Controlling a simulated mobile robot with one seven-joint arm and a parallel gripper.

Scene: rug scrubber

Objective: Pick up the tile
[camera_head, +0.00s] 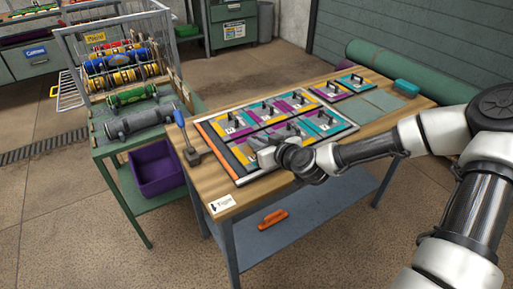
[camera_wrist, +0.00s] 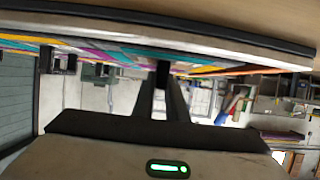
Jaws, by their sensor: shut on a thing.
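Several tiles patterned in purple, yellow and teal, each with a black handle, lie in a framed tray (camera_head: 243,182) on the wooden table. One back-row tile (camera_head: 268,108) is in plain view. My gripper (camera_head: 258,150) is low over the tray's near-left part. In the wrist view, my gripper's fingers (camera_wrist: 162,88) are closed on a tile's dark handle (camera_wrist: 162,72). The held tile is mostly hidden behind my gripper in the head view. I cannot tell whether it is lifted off the tray.
Two more tiles (camera_head: 338,90) lie right of the tray, near plain grey-green squares (camera_head: 375,101) and a teal brush (camera_head: 406,87). A green bench (camera_head: 140,140) with a wire rack is farther left.

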